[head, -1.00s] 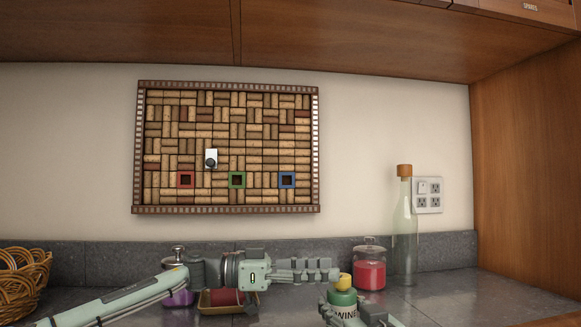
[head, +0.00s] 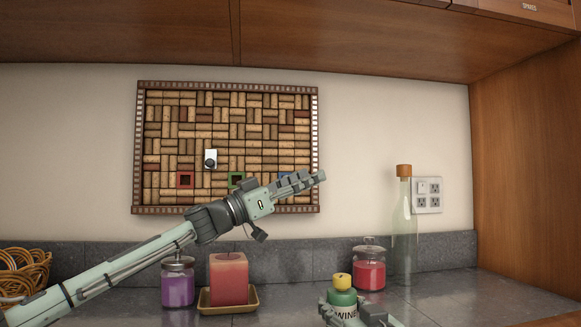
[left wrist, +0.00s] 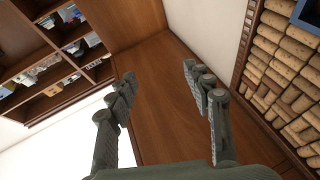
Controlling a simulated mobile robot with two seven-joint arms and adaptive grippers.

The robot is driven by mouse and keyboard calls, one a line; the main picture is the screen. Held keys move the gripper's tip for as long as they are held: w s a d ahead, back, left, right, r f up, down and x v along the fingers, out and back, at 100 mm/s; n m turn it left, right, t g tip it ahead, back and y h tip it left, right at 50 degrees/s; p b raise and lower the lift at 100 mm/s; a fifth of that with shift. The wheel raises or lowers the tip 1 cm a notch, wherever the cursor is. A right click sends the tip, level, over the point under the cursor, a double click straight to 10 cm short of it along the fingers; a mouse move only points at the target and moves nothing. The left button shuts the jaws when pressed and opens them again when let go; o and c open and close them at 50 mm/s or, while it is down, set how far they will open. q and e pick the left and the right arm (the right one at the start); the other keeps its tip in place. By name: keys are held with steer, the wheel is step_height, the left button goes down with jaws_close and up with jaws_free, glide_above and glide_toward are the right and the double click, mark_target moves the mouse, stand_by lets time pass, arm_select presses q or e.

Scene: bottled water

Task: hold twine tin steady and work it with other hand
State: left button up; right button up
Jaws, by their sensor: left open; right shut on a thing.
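The twine tin (head: 344,298) is green with a yellow top (head: 342,281) and stands upright on the counter at the bottom of the head view; part of its lettering shows. My right gripper (head: 352,316) is shut on the tin low down, partly cut off by the bottom edge. My left gripper (head: 312,179) is raised well above the tin, in front of the corkboard's lower right. In the left wrist view my left gripper (left wrist: 160,76) is open, with nothing between its fingers.
A red candle (head: 229,278) on a tray (head: 254,299) and a purple jar (head: 178,285) stand left of the tin. A red jar (head: 369,270) and a tall corked bottle (head: 404,235) stand behind it. A basket (head: 27,268) is at far left. The corkboard (head: 215,86) hangs on the wall.

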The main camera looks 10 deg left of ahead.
arm_select(q)
steer(key=shift+w+a+r+n+t+y, duration=0.75)
steer(key=shift+w+a+r+n+t, duration=0.15)
steer(key=shift+t, duration=0.25)
steer(key=shift+w+a+r+n+t+y, duration=0.65)
steer(key=shift+w+a+n+t+y, duration=0.25)
steer(key=shift+t, duration=0.25)
steer(key=shift+s+f, duration=0.1)
steer(key=shift+s, duration=0.05)
steer(key=n+g+y, duration=0.1)
steer(key=n+g, duration=0.5)
steer(key=n, duration=2.8)
glide_toward(334, 281)
steer(key=x, duration=1.2)
steer(key=shift+s, duration=0.1)
steer(key=shift+c, duration=0.6)
